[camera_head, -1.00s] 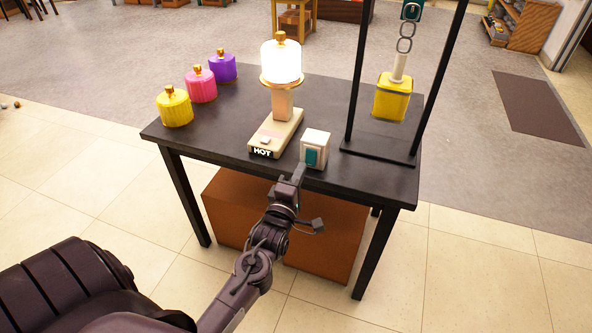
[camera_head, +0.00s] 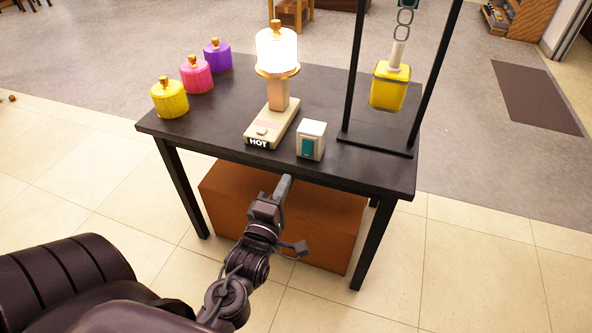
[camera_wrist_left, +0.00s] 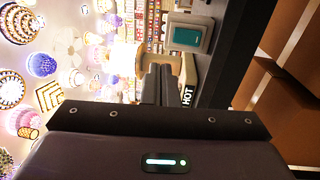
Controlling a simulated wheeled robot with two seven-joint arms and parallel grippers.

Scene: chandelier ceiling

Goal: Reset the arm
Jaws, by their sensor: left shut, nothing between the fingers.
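My left arm comes in from the lower left of the head view. Its gripper (camera_head: 284,182) is shut and empty, in front of the table's near edge and apart from the white switch box (camera_head: 311,140) with a teal rocker. In the left wrist view the shut fingers (camera_wrist_left: 161,82) point toward the HOT base, and the switch box (camera_wrist_left: 188,36) shows above them. A glowing lamp (camera_head: 277,52) stands on the base labelled HOT (camera_head: 272,126). My right gripper does not show.
The black table (camera_head: 225,120) bears yellow (camera_head: 170,100), pink (camera_head: 196,76) and purple (camera_head: 218,57) canisters at the left. A yellow block (camera_head: 389,88) hangs by a chain in a black frame (camera_head: 375,145) at the right. A brown box (camera_head: 300,220) sits under the table.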

